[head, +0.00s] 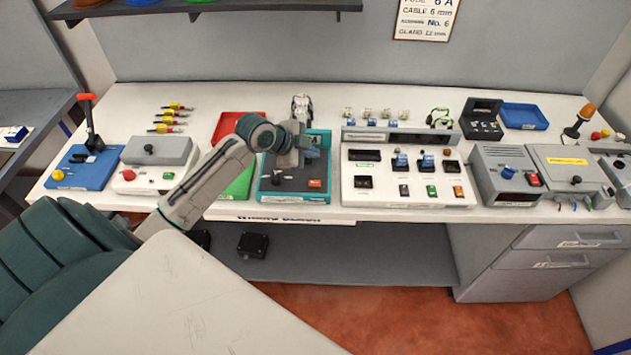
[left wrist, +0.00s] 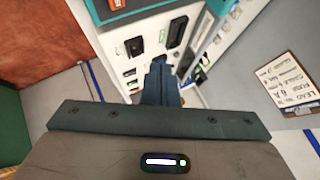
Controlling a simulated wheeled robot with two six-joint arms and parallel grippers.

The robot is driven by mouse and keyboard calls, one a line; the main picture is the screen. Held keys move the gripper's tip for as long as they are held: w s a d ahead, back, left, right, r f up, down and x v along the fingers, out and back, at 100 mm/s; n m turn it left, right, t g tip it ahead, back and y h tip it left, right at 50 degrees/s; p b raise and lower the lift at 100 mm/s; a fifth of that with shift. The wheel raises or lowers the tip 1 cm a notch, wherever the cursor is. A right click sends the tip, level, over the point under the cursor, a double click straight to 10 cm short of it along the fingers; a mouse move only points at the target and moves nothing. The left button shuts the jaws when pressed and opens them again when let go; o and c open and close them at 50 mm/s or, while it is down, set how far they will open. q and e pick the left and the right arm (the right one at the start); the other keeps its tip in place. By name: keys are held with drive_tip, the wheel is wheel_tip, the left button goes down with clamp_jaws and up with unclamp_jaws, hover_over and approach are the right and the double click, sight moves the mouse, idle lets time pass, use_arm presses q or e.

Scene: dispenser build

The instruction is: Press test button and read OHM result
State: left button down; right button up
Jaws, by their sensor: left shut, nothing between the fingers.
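My left gripper (head: 312,142) is shut and empty, over the back right part of a teal-framed station (head: 265,185) with a dark top and an orange button (head: 314,183). In the left wrist view my closed fingers (left wrist: 160,82) point toward the white panel, with no object between them. A grey box (head: 492,160) at the right has a blue knob (head: 508,172), a red button (head: 533,179) and a small dark window (head: 516,198). I cannot read any OHM value or button label. My right gripper is not in view.
A white panel (head: 375,205) with sockets and coloured modules stands right of the teal station. A grey lidded box (head: 157,150), a blue tray with a red-handled lever (head: 88,120) and a red tray (head: 232,120) are to the left.

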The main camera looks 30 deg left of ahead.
use_arm(q)
drive_tip(key=shift+a+f, duration=0.1)
drive_tip(key=b, duration=0.6)
hover_over(311, 184)
wheel_tip(311, 184, down, 8)
drive_tip(key=shift+r, duration=0.25)
drive_tip(key=shift+f+b, duration=0.4)
drive_tip(key=shift+f, duration=0.15)
idle(0.6)
drive_tip(key=shift+f, duration=0.15)
idle(0.6)
drive_tip(key=shift+f, duration=0.3)
